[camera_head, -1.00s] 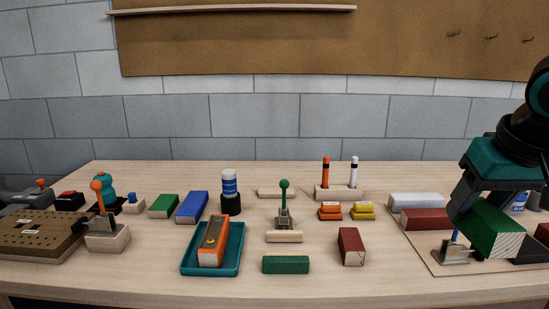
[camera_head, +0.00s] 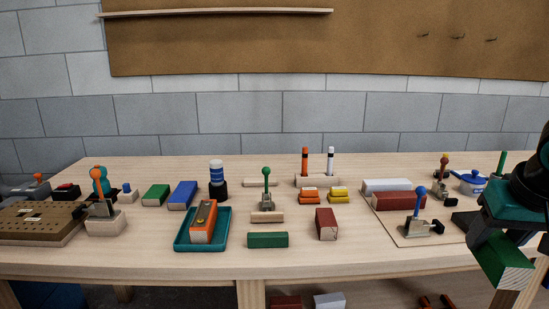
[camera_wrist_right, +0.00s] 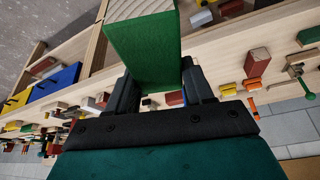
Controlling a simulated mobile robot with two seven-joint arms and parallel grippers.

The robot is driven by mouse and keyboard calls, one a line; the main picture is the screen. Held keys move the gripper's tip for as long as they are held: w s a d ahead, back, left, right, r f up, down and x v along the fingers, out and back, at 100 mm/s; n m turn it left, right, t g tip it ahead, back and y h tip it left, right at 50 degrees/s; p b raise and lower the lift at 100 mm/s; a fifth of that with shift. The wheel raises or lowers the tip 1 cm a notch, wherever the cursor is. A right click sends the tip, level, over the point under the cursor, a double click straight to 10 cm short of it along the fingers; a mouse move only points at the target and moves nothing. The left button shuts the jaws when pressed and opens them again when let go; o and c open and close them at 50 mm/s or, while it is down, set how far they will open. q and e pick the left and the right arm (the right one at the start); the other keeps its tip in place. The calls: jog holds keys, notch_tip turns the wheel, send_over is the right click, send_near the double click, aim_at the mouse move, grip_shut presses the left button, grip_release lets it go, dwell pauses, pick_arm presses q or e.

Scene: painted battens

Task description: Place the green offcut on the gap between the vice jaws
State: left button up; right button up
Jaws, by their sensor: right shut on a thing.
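My right gripper (camera_head: 492,232) is at the right of the head view, shut on a green block with a pale wood end, which I take for the green offcut (camera_head: 505,268). It hangs in front of the bench's front edge, tilted in the picture. In the right wrist view the offcut (camera_wrist_right: 143,55) sits between the two dark fingers (camera_wrist_right: 155,90). A dark low object (camera_head: 463,220) on the board beside my gripper may be the vice; my arm partly hides it, and no gap between jaws can be made out. My left gripper is out of view.
A clamp with a blue handle (camera_head: 418,226) stands on the pale board (camera_head: 400,236), near red (camera_head: 400,201) and white (camera_head: 386,186) battens. Another green block (camera_head: 267,240) lies at the bench's front, near a teal tray (camera_head: 184,243).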

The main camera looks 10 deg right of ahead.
aim_at(490, 262)
jog(key=shift+m, duration=0.3)
jog(key=f, duration=0.4)
jog(key=shift+s+f, duration=0.3)
jog(key=shift+f, duration=0.05)
jog(key=w+a+f, duration=0.1)
jog(key=a+f, duration=0.7)
jog(key=f, duration=0.1)
jog(key=w+a+r+n+y, duration=0.1)
jog(key=a+n, duration=0.3)
jog(key=a, duration=2.2)
jog(key=shift+w+n+y, duration=0.3)
jog(key=shift+w+n, duration=0.1)
jog(key=shift+w, duration=0.25)
